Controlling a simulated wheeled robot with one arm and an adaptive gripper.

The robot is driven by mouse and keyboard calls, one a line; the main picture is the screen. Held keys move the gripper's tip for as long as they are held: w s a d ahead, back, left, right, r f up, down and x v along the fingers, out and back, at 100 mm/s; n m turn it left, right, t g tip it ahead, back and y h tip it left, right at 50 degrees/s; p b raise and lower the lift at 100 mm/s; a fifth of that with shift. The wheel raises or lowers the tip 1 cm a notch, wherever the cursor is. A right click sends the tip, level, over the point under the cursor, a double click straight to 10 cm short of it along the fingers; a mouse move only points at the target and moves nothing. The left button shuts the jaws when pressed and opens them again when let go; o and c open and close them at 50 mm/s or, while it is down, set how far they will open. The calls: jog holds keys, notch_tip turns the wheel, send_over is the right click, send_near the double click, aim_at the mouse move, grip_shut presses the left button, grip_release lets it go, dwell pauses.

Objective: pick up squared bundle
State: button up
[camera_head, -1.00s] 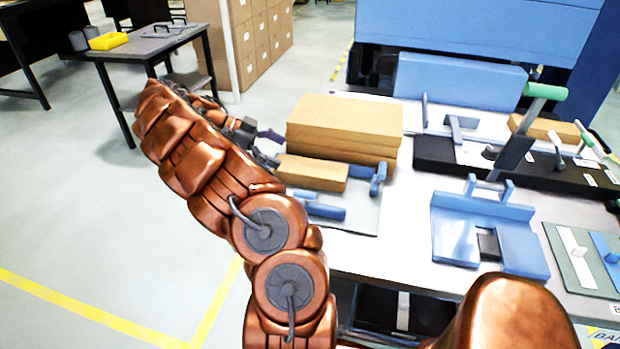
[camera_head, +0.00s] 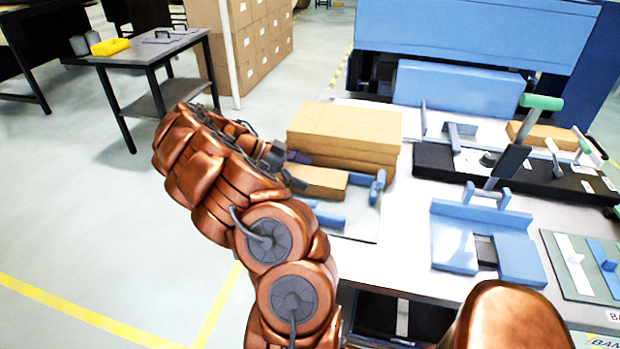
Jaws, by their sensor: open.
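A small brown cardboard bundle (camera_head: 322,181) lies flat on a grey plate (camera_head: 358,227) at the near left of the table, with blue stops (camera_head: 377,187) at its right end. It appears to be the squared bundle. A larger brown stack (camera_head: 345,135) lies right behind it. My gripper (camera_head: 297,170) is at the bundle's left end, beside the front left of the stack. It is open, with dark fingers pointing right. My arm hides the bundle's left end, so I cannot tell whether the fingers touch it.
A blue fixture (camera_head: 458,238) stands to the right on the table. Behind it lies a black bar (camera_head: 432,158) with a green-handled lever (camera_head: 541,102). A large blue machine (camera_head: 475,35) closes off the back. Left of the table the floor is open.

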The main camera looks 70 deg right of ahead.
jog(key=c, duration=1.1)
jog(key=shift+c, duration=0.5)
